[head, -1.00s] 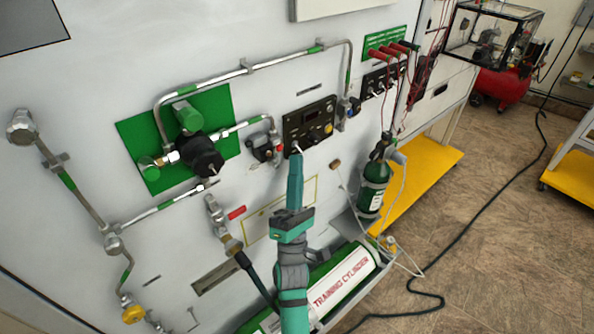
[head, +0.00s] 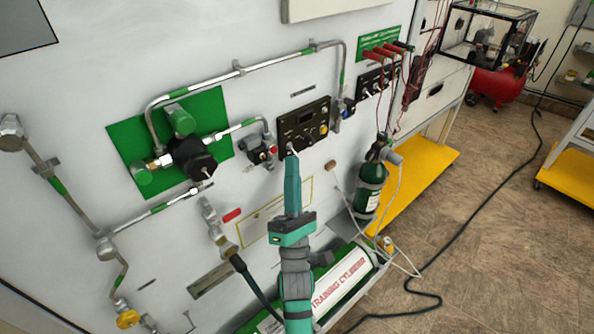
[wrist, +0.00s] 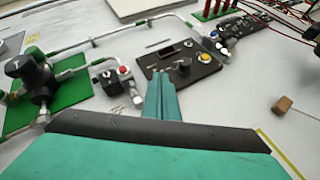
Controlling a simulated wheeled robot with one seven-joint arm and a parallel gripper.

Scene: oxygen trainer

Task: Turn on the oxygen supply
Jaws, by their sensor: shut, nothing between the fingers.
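The oxygen trainer panel (head: 70,90) is a tilted white board with pipes and valves. A black control box (head: 304,126) with a small display, switches and a yellow knob is mounted on it, and it also shows in the wrist view (wrist: 205,68). My gripper (head: 291,156) is shut and empty, its teal fingertips at the lower left of the black box. In the wrist view the tips (wrist: 160,76) overlap the box's lower edge near a small toggle; I cannot tell whether they touch. A black regulator knob (head: 192,158) sits on a green plate (head: 125,135) to the left.
A red-handled valve (head: 231,215) and hose are left of my arm. A white training cylinder (head: 345,280) lies below, and a green bottle (head: 370,190) stands right. Red leads (head: 385,52) hang at upper right. A small solenoid valve (head: 262,152) sits left of the black box.

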